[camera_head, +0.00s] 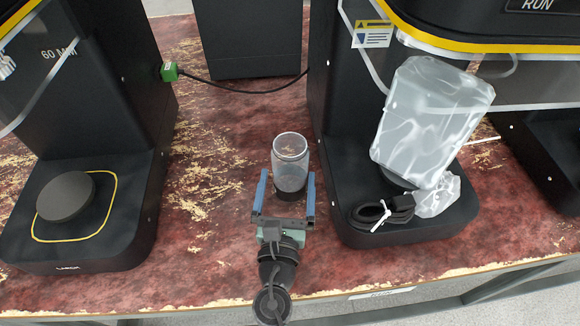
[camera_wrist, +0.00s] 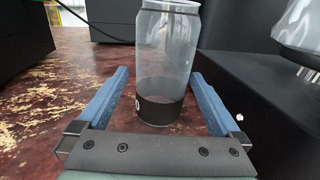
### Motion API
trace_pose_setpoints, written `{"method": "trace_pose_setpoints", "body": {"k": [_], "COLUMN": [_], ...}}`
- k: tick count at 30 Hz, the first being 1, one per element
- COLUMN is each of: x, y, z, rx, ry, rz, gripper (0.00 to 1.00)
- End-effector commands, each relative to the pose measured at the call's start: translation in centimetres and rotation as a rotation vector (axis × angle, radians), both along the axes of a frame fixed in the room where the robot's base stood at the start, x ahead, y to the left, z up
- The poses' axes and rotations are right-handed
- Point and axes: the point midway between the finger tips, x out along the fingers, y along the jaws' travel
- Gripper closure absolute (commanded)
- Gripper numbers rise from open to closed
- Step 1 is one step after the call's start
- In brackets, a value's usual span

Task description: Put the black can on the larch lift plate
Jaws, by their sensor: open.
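A clear can with a black band round its bottom (camera_head: 291,160) stands upright on the worn red table between two black machines. It also shows in the wrist view (camera_wrist: 167,60), upright between my fingers. My gripper (camera_head: 287,176) is open, with one blue finger on each side of the can. Gaps show between can and fingers in the wrist view. The round dark lift plate (camera_head: 65,196) sits on the left machine's base inside a yellow outline. The small label on that base's front looks like LARCH. The plate is bare.
The right machine's base (camera_head: 340,215) holds a bundled black cable (camera_head: 382,212) and crumpled clear plastic (camera_head: 438,196), under a large plastic-wrapped part (camera_head: 428,115). A black cable with a green plug (camera_head: 169,72) runs behind the can. Table between the left machine and can is clear.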

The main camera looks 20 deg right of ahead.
Motion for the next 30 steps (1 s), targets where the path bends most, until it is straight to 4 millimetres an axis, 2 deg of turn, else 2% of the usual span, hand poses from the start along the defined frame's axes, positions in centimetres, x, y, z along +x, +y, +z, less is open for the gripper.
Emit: {"method": "trace_pose_setpoints", "body": {"k": [5,11,15,24,26,30], "x": [0.9,3.2,4.6,5.1,5.0,5.0], "y": [-0.6,-2.1,-2.8,-3.0,-3.0,-3.0], "z": [-0.1,-1.0,-0.9,-0.9,-0.9,-0.9], "rx": [0.000,0.003,0.002,0.002,0.002,0.002], "ry": [-0.001,-0.004,-0.002,-0.001,-0.001,-0.001], "rz": [-0.002,-0.003,-0.002,0.000,0.000,0.000], "gripper": [0.00,0.00,0.00,0.00,0.07,0.32]}}
